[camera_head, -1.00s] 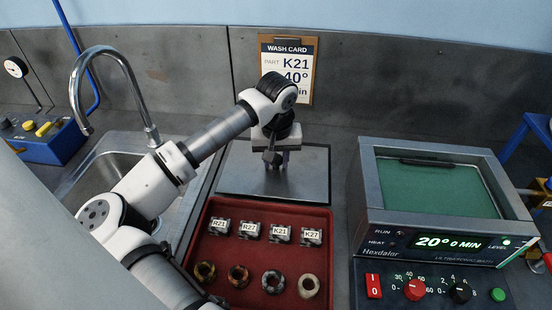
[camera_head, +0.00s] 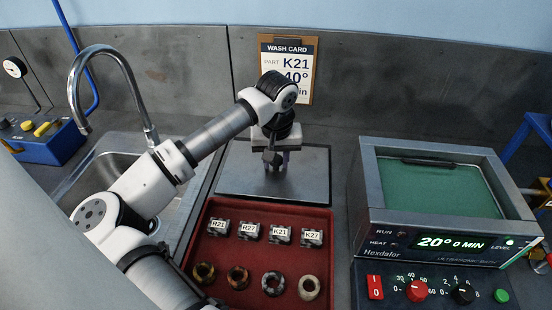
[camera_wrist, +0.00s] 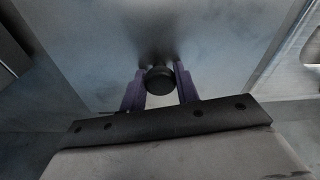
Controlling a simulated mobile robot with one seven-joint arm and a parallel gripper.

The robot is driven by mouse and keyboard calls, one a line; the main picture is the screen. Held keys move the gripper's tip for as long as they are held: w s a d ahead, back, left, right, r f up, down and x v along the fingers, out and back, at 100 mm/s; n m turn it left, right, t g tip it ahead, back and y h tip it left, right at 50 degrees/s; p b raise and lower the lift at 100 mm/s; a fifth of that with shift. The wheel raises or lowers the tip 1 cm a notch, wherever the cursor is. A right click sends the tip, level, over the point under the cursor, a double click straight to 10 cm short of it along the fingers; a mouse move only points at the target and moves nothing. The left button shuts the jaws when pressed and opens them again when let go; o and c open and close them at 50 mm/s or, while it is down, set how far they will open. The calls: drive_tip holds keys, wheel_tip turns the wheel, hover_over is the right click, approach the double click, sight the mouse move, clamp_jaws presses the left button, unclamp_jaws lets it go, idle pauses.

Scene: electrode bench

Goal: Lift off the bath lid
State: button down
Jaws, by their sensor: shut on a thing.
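The bath lid (camera_head: 313,187) is a flat grey metal plate behind the red tray, left of the bath. My gripper (camera_head: 277,160) is over its middle, pointing down. In the wrist view my gripper (camera_wrist: 160,88) has its purple fingers on both sides of the lid's round black knob (camera_wrist: 160,80), shut on it. The plate (camera_wrist: 80,65) fills most of that view. I cannot tell whether the lid touches the bench. The ultrasonic bath (camera_head: 370,195) at the right has an open top with a green surface inside. Its display reads 20° 0 MIN.
The red tray (camera_head: 200,245) in front holds labelled blocks R21, R27, K21, K27 and several rings. A sink (camera_head: 125,150) with a tall tap (camera_head: 72,95) is at the left. A wash card (camera_head: 298,62) for K21 leans at the back. A control panel (camera_head: 435,288) lies before the bath.

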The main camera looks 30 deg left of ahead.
drive_tip(key=shift+f+b, duration=0.6)
drive_tip(key=shift+b, duration=0.05)
idle(0.5)
drive_tip(key=shift+c, duration=2.4)
unclamp_jaws()
drive_tip(key=shift+r+p, duration=1.15)
drive_tip(key=shift+r, duration=2.35)
